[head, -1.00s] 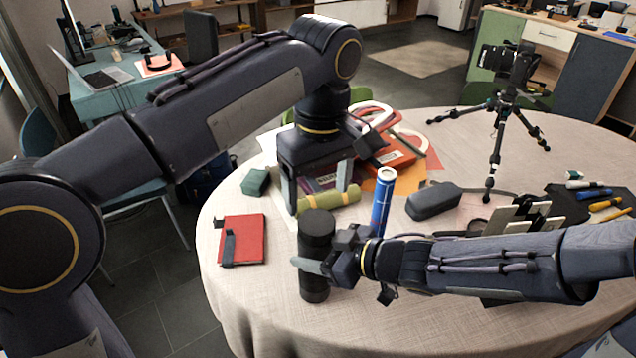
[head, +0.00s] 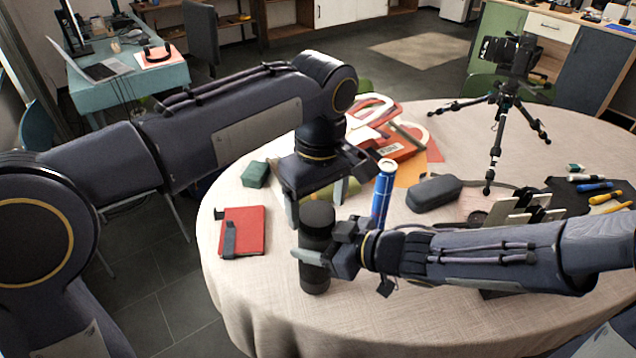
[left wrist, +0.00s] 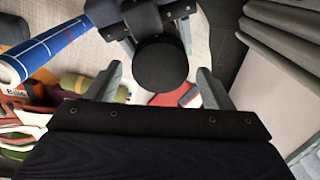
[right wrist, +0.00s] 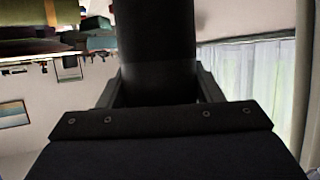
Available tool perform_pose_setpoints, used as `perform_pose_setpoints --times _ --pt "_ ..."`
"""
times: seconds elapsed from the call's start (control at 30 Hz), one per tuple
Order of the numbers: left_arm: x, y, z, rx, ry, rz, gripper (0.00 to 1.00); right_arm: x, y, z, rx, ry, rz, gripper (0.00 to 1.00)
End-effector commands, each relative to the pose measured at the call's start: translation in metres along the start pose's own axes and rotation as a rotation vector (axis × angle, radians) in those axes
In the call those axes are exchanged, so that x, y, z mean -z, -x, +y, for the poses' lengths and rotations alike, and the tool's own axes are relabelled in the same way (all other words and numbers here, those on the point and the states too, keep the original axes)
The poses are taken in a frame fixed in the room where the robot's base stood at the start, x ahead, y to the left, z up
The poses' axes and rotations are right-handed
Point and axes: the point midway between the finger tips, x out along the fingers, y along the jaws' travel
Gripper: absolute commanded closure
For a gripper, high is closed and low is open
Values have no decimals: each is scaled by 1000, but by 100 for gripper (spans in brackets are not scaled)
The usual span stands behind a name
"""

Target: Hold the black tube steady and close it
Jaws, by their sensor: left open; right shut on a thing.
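The black tube (head: 316,262) stands upright near the front edge of the round table, its dark round top at the upper end. My right gripper (head: 305,258) is shut around the tube's side, and the tube also fills the space between its fingers in the right wrist view (right wrist: 157,60). My left gripper (head: 316,208) is open and points down just above and behind the tube's top. In the left wrist view the tube's black round top (left wrist: 160,66) lies between and beyond the spread fingers (left wrist: 155,85). Whether the top is a separate cap, I cannot tell.
A blue cylinder (head: 382,195) stands upright just right of the tube. A red notebook (head: 250,228) lies to its left. A black case (head: 434,192), a small tripod with camera (head: 500,130) and pens (head: 600,197) are further right. The table front (head: 260,300) is clear.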

Motion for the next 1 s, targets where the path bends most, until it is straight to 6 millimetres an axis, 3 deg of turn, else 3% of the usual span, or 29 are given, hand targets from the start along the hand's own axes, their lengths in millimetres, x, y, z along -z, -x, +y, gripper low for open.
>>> perform_pose_setpoints --times 0.2,0.5,0.83,1.0 --pt "0 -16 0 1 1 -1 25 1 0 0 0 1 3 100" --pt "0 -18 0 0 0 0 27 1 0 0 0 1 2 100" --pt "0 -17 0 0 0 -1 70 1 0 0 0 1 2 100" --pt "0 -18 0 0 -110 -1 71 1 0 0 0 1 2 100"
